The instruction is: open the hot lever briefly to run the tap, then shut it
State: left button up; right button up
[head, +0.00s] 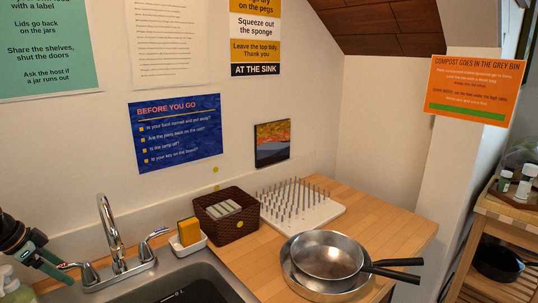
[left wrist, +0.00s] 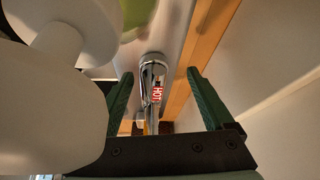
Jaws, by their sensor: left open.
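The chrome tap (head: 106,215) stands behind the metal sink, with a lever on each side. The left lever (head: 75,266) lies by my left gripper (head: 57,263), which comes in from the left edge. In the left wrist view a lever with a red HOT label (left wrist: 157,95) shows between the two green fingers of my open left gripper (left wrist: 160,75). There is space between the lever and both fingers. The right lever (head: 157,235) is clear of the gripper. No water shows below the spout. My right gripper is not in view.
A sponge in a white holder (head: 190,246), a brown basket (head: 242,223) and a white peg rack (head: 325,215) stand right of the tap. Steel pans (head: 326,256) sit on the wooden counter (head: 393,232). A bottle (head: 14,287) stands at the lower left.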

pick_arm(q)
jog(key=shift+o, duration=0.9)
notch_tip(320, 180, up, 5)
jog(key=p, duration=0.4)
jog(key=shift+r+p, duration=0.15)
jog(key=shift+p, duration=0.15)
jog(key=shift+r+b, duration=0.3)
jog(key=shift+r, duration=0.55)
